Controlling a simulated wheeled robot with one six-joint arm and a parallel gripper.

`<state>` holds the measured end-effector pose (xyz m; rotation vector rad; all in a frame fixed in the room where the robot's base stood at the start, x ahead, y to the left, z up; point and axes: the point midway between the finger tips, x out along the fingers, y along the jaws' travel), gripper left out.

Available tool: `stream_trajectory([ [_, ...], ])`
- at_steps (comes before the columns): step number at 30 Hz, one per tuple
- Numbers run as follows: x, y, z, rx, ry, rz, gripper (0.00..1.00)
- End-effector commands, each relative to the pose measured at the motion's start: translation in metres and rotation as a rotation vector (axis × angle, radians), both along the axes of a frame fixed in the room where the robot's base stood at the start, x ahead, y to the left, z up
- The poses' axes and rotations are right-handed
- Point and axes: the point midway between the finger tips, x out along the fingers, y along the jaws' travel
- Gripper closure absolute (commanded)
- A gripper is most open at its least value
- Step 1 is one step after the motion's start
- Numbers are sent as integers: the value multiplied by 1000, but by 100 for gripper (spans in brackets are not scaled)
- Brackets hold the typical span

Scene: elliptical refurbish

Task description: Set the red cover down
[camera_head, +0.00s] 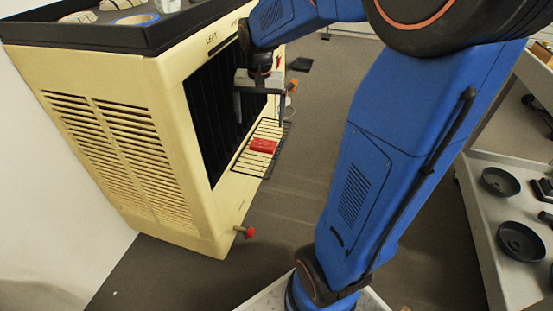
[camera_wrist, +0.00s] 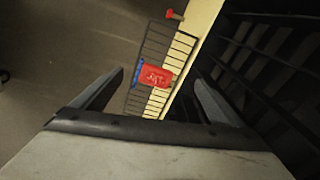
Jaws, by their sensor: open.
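The red cover (camera_head: 264,146) lies on a dark wire rack (camera_head: 250,166) that sticks out from the front of the cream cabinet. In the wrist view the red cover (camera_wrist: 153,76) rests on the rack (camera_wrist: 168,45) with pale marking on its top and a blue edge along its left side. My gripper (camera_head: 262,92) is above the rack and the cover, apart from the cover.
The cream cabinet (camera_head: 190,130) has a dark slatted opening (camera_head: 215,110) beside the rack. A red knob (camera_head: 250,232) juts from its lower front. A black tray (camera_head: 110,35) sits on top. A grey table (camera_head: 510,270) with black bowls (camera_head: 521,241) stands at right. Floor between is clear.

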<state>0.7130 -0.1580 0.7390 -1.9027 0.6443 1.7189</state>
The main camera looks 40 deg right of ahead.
Motion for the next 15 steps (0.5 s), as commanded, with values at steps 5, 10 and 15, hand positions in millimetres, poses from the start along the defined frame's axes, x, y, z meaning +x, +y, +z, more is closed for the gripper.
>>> stream_trajectory([
  [5,-45,25,21,-24,-62,135,7],
  [10,-87,45,32,-49,-117,261,7],
  [15,-129,62,37,-77,-171,387,7],
])
